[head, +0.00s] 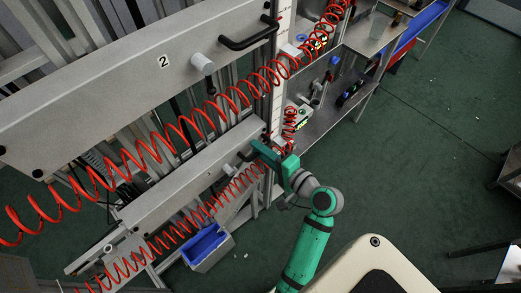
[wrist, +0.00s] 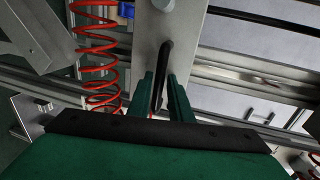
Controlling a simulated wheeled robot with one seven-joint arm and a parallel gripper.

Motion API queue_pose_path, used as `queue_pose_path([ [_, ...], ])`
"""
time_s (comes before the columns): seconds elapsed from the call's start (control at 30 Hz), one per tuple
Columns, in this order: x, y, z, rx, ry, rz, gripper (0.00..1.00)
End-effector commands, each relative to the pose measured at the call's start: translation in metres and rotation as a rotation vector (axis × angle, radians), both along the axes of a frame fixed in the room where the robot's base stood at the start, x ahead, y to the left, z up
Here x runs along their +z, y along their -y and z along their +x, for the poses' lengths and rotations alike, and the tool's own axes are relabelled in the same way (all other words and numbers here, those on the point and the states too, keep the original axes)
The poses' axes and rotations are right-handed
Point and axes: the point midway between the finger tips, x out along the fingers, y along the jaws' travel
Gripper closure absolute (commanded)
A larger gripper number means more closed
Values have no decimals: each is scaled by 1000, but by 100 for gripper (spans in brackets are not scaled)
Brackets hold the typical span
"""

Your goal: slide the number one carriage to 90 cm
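A long grey lower carriage (head: 190,170) lies below a larger grey carriage marked 2 (head: 120,80) in the head view. No number is readable on the lower one. Its black handle (head: 247,155) is at its right end, largely hidden by my green gripper (head: 262,150). In the wrist view the handle (wrist: 164,62) runs between my two fingers (wrist: 163,85), with a narrow gap showing beside it. My gripper looks open around the handle. A pale upright scale strip (head: 279,85) stands at the carriages' right ends; its marks are too small to read.
Red coiled hoses (head: 160,150) hang along both carriages, and one shows left of my gripper in the wrist view (wrist: 95,55). A metal shelf (head: 335,110) with small items stands to the right. A blue bin (head: 205,246) is below. Green floor (head: 420,150) is open at right.

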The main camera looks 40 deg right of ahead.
Motion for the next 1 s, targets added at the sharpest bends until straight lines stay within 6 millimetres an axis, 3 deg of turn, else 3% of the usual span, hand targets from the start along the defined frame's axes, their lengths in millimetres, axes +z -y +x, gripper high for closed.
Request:
queue_pose_path([
  [0.27,2,1,-14,0,-2,2,81],
  [0.7,18,8,-89,-3,-1,0,81],
  [1.0,22,8,-106,-1,0,0,81],
])
